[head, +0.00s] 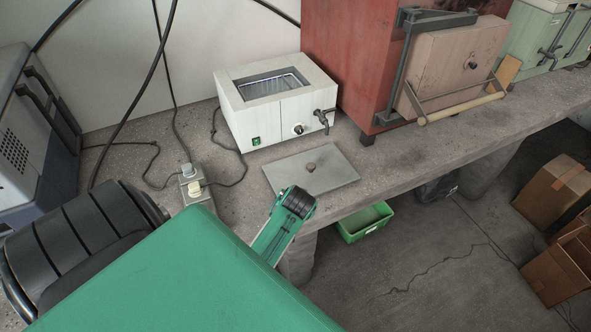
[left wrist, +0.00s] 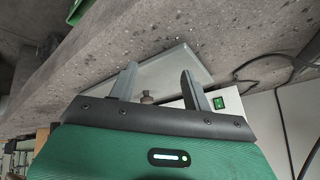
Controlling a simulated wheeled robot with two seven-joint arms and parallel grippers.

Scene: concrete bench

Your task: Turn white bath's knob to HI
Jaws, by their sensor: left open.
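The white bath (head: 280,100) stands on the bench against the wall in the head view. Its front has a dark-ringed knob (head: 298,129), a green switch (head: 256,141) and a tap (head: 323,118). The markings around the knob are too small to read. My left gripper (left wrist: 158,84) is open and empty in the left wrist view. Its fingers are not visible in the head view. My right gripper is not in view.
A flat grey lid (head: 318,168) lies on the bench before the bath. Sockets (head: 192,184) and cables lie left of it. A red furnace (head: 350,50) stands to the right. A green tray (head: 366,222) and cardboard boxes (head: 552,190) are below the bench.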

